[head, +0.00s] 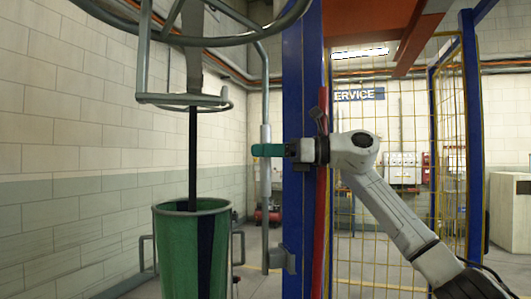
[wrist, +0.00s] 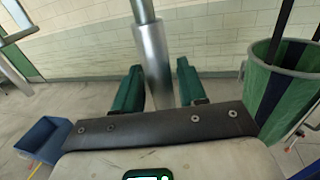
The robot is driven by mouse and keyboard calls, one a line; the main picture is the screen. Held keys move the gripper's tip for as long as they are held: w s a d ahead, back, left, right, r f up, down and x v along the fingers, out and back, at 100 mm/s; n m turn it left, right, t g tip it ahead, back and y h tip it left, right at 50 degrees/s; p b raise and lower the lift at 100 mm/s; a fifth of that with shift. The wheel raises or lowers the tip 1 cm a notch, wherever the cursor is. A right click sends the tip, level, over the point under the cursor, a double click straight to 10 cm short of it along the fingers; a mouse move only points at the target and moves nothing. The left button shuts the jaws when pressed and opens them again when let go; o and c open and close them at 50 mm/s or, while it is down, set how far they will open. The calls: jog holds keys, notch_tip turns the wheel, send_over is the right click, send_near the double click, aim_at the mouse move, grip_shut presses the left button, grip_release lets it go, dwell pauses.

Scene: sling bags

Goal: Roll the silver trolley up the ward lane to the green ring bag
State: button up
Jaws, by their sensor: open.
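A silver upright pole (head: 265,185) with a thicker sleeve stands left of the blue post; I cannot tell whether it belongs to the silver trolley. In the wrist view the pole (wrist: 152,60) appears between my two green fingers, and I see no contact. My gripper (head: 262,150) is open and empty of any visible hold, pointing left at the pole's height. A green bag (head: 175,255) with a dark stripe stands at the left below a grey metal ring (head: 185,101). It also shows at the right in the wrist view (wrist: 290,85). The trolley's base is not clearly visible.
A blue post (head: 300,210) with a red strip stands close behind my gripper. A yellow mesh fence (head: 395,210) is at the right. A blue bin (wrist: 45,140) stands on the floor at left in the wrist view. A tiled wall (head: 80,110) bounds the left.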

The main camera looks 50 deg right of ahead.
jog(key=shift+o, duration=0.5)
jog(key=shift+f, duration=0.1)
jog(key=shift+s+d, duration=0.15)
jog(key=shift+s, duration=0.1)
jog(key=b+v, duration=0.2)
jog(key=v, duration=0.8)
jog(key=shift+d, duration=0.1)
jog(key=shift+c, duration=0.2)
